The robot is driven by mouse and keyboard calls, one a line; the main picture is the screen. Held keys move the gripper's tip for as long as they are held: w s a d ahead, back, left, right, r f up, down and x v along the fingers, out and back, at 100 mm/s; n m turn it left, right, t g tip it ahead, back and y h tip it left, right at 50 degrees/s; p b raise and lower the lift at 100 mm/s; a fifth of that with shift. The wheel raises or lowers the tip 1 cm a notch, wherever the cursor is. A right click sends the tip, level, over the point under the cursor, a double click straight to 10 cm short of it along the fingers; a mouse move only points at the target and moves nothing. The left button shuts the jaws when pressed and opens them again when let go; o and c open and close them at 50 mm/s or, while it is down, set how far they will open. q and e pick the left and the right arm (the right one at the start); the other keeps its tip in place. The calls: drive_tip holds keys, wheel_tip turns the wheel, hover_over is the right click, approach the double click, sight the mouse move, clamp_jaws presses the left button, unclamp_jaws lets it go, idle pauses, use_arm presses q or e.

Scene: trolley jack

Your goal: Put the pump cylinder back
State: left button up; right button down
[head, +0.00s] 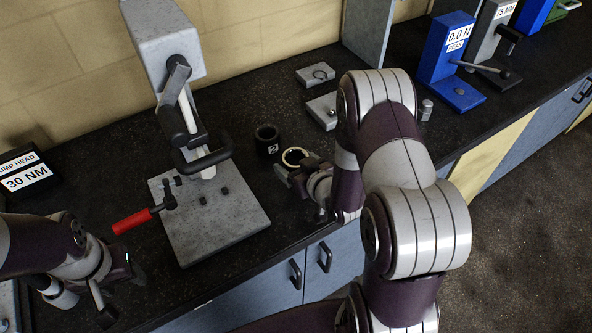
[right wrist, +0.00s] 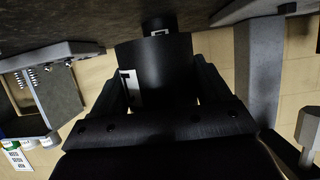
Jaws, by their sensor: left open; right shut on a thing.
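My right gripper (head: 300,176) is shut on a black cylinder (right wrist: 152,75), which has a white mark on its side. In the head view the cylinder's pale ring-shaped top (head: 295,157) shows, partly hidden by the gripper. I cannot tell whether it touches the bench. A second black cylinder (head: 267,139) with a white label stands just behind it; it also shows beyond the held one in the right wrist view (right wrist: 158,25). My left gripper (head: 118,288) is open and empty at the lower left, near the bench's front edge.
A grey stand (head: 235,215) with black parts and a red-handled tool (head: 132,221) occupies the centre left. A black box labelled 30 NM (head: 25,175) is at the left. Grey blocks (head: 315,75) and a blue gauge (head: 446,55) stand farther back. My right arm hides part of the bench.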

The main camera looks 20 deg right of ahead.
wheel_tip(320, 180, down, 2)
drive_tip(key=shift+s+a+f, duration=0.1)
drive_tip(key=shift+s+f, duration=0.05)
drive_tip(key=shift+w+f, duration=0.2)
drive_tip(key=shift+f, duration=0.05)
